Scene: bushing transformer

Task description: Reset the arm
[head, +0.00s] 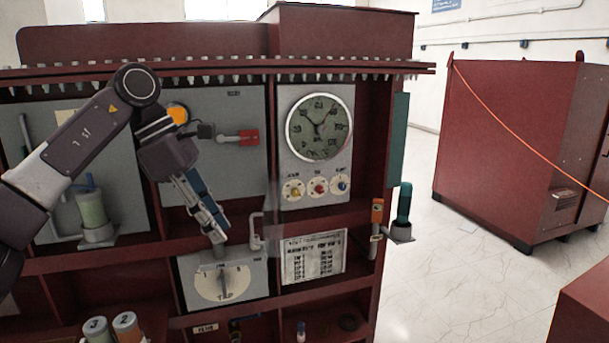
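My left arm comes in from the left in front of a dark red cabinet (200,50). My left gripper (217,236) hangs from its wrist and points down. Its fingertips are just above a grey panel (255,272) with a white round dial (223,284). I cannot tell whether the tips touch the panel. The fingers look close together, and nothing shows held between them, but their gap is not clear. My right gripper is not in view.
A gauge (319,127) sits above three coloured knobs (318,188). Cylinders (126,326) stand at lower left. A green-handled tool (404,205) hangs at the cabinet's right side. Floor (450,280) is clear before another red cabinet (510,140).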

